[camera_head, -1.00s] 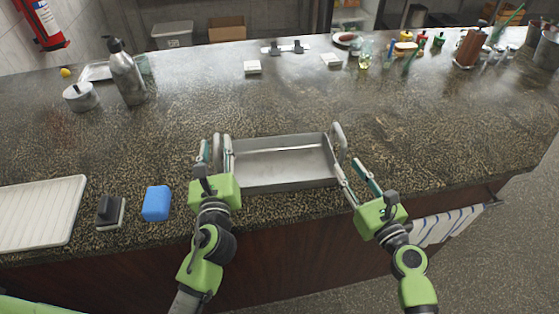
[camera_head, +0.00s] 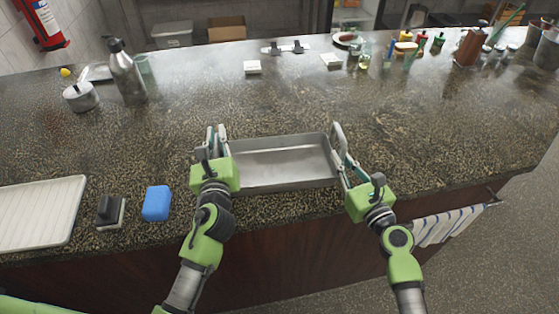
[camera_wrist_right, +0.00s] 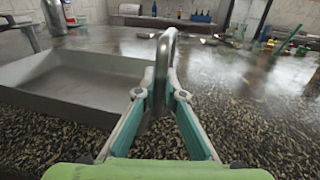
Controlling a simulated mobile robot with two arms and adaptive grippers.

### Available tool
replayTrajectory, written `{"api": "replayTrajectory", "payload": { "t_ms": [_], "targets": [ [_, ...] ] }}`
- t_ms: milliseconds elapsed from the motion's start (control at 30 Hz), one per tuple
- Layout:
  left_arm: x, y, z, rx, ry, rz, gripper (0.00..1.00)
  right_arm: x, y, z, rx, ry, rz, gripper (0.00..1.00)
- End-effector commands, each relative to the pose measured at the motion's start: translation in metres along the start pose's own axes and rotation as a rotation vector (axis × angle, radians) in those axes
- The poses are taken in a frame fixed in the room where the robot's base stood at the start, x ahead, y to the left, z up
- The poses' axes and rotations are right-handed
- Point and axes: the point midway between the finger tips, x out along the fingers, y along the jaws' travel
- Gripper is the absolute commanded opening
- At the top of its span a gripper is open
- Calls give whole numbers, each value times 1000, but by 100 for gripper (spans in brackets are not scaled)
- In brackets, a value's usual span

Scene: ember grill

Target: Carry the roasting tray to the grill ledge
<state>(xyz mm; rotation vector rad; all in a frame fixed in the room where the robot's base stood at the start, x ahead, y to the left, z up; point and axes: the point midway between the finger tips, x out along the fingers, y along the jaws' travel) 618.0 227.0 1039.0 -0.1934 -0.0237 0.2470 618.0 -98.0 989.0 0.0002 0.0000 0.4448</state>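The roasting tray (camera_head: 285,180) is a shallow grey metal pan with an upright loop handle at each end. It sits level on the speckled counter near the front edge. My left gripper (camera_head: 215,145) has its fingers drawn together around the left handle. My right gripper (camera_head: 343,162) is closed on the right handle. In the right wrist view, its fingers (camera_wrist_right: 160,88) press on both sides of the curved handle, and the tray (camera_wrist_right: 75,85) shows to the left. I cannot make out which part is the grill ledge.
A blue sponge (camera_head: 156,203), a black-handled brush (camera_head: 110,211) and a white ribbed tray (camera_head: 40,212) lie to the left. A metal bottle (camera_head: 126,75) and small pot (camera_head: 80,97) stand behind. Bottles and jars crowd the back right. The counter behind the tray is clear.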

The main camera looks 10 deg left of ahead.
Motion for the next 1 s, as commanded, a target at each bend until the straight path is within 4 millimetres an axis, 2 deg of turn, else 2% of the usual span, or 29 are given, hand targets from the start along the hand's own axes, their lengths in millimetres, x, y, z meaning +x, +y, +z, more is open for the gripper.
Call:
{"api": "replayTrajectory", "payload": {
  "t_ms": [367, 800, 1000],
  "targets": [
    [0, -3, 7, -4, -2, -4, 0, 0, 0, 7, 0, -2, -1, 0],
    [0, -10, 45, -6, -2, -4, 0, 0, 0, 46, 0, -1, -1, 0],
    [0, -12, 52, -6, -2, -5, 0, 0, 0, 52, 0, -1, 0, 0]
  ]
}}
